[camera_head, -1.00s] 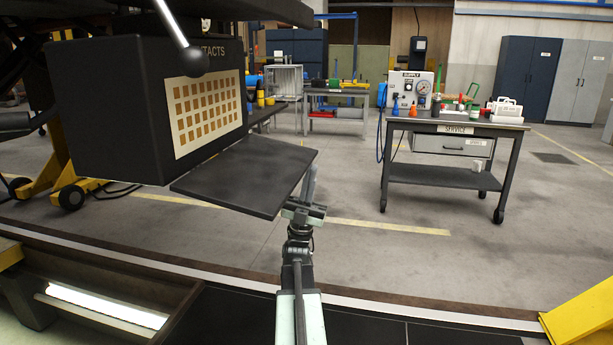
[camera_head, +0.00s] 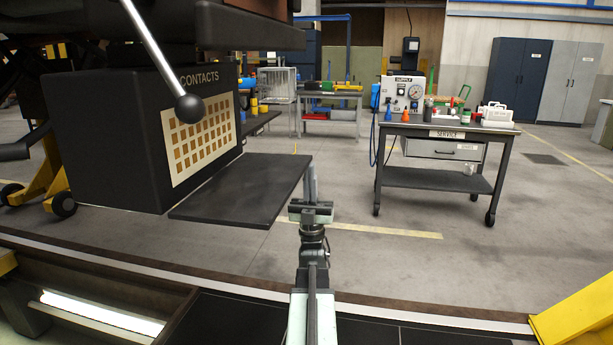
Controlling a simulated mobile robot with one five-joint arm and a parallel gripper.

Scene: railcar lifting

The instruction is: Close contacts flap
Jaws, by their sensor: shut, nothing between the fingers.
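The black contacts box (camera_head: 105,140) hangs at the left, marked "CONTACTS", with a cream panel of copper squares (camera_head: 203,138) on its open face. Its dark flap (camera_head: 240,190) is open, sticking out roughly level from the box's lower edge towards the right. My gripper (camera_head: 311,182) points up beside the flap's right end, its fingers shut and empty. The fingers look close to the flap's outer edge; I cannot tell whether they touch it.
A lever with a ball knob (camera_head: 189,107) hangs in front of the box. A service cart (camera_head: 447,130) stands at the right behind. A yellow block (camera_head: 575,318) is at the lower right. A lit pit recess (camera_head: 100,313) lies at the lower left. The floor right of my arm is clear.

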